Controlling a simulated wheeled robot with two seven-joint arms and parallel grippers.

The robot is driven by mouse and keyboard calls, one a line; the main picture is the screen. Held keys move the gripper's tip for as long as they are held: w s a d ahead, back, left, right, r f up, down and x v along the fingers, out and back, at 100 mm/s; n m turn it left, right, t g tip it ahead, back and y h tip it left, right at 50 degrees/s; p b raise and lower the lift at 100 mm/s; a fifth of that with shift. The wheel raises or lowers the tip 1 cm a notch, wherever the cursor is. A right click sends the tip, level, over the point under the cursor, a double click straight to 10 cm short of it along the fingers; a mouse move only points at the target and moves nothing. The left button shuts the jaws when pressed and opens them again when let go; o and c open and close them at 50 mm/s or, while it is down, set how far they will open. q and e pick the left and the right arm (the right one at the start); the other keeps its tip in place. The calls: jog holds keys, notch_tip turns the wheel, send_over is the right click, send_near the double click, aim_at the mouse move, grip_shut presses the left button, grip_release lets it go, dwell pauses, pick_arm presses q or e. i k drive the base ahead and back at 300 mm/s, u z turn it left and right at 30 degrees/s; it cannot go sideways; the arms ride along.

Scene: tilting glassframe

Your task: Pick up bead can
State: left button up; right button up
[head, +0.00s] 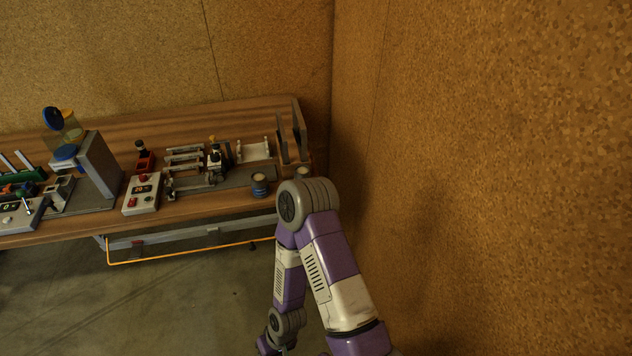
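A small round can (259,185) with a dark band stands upright near the front edge of the workbench (215,205), toward its right end. A second, paler can (303,172) shows just behind the elbow of my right arm and is partly hidden by it. I cannot tell from this distance which can holds beads. My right arm comes in from the lower right, bends at the elbow in front of the bench, and runs down to the bottom edge. Its gripper lies below the picture. My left gripper is not in view.
On the bench stand a grey machine (98,165) with a blue-lidded hopper, a white control box (141,193) with red buttons, a clamp fixture (214,163) and upright dark plates (297,130). An orange rail (190,254) runs below the front edge. A cork wall (480,150) closes the right side.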

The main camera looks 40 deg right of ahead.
aim_at(259, 183)
jog(key=z, duration=1)
jog(key=i, duration=0.35)
